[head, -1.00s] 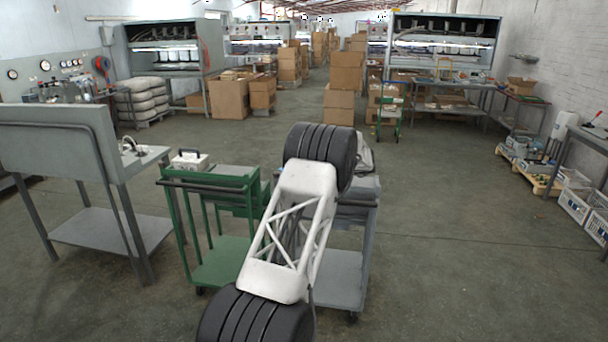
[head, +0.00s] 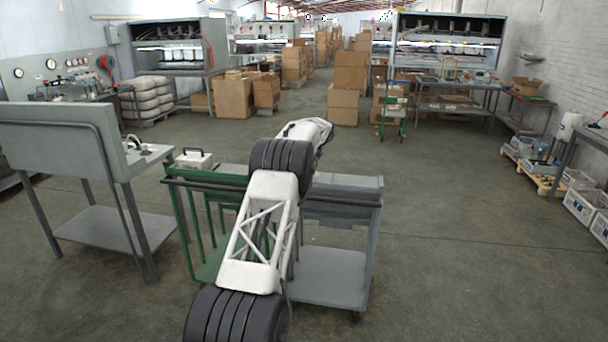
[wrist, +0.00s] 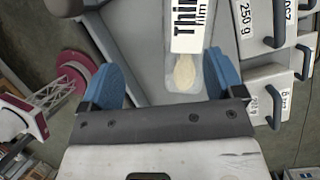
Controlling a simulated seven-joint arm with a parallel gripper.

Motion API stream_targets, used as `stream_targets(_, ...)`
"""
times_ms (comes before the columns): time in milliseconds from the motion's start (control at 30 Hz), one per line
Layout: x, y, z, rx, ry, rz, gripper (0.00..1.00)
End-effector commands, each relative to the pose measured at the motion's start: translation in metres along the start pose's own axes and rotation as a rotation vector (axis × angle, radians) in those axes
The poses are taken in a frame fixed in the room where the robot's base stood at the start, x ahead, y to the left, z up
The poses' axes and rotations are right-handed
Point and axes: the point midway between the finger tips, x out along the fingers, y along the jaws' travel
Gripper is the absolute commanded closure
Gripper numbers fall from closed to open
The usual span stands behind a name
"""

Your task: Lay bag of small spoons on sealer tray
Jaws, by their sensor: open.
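In the wrist view, a clear bag (wrist: 184,82) with a pale wooden spoon end showing lies on a grey surface (wrist: 140,45). In the head view my arm hides the gripper and the bag. I cannot identify the sealer tray with certainty.
White boxes with dark handles, one marked "250 g" (wrist: 257,20), stand close right of the gripper in the wrist view. In the head view, a green cart (head: 185,205) and grey cart (head: 345,200) stand ahead. A grey bench (head: 110,225) is at left.

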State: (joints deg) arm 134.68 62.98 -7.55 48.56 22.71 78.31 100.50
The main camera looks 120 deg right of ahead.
Motion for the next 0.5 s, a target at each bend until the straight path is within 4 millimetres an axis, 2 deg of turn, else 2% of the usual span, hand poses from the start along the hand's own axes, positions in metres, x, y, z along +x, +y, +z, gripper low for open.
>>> stream_targets(67,-0.001,-0.004,0.008,0.016,0.077,-0.021,0.13)
stream_targets(300,-0.015,-0.016,0.018,0.091,0.287,-0.107,0.13)
stream_targets(500,-0.021,-0.02,0.02,0.123,0.355,-0.147,0.13)
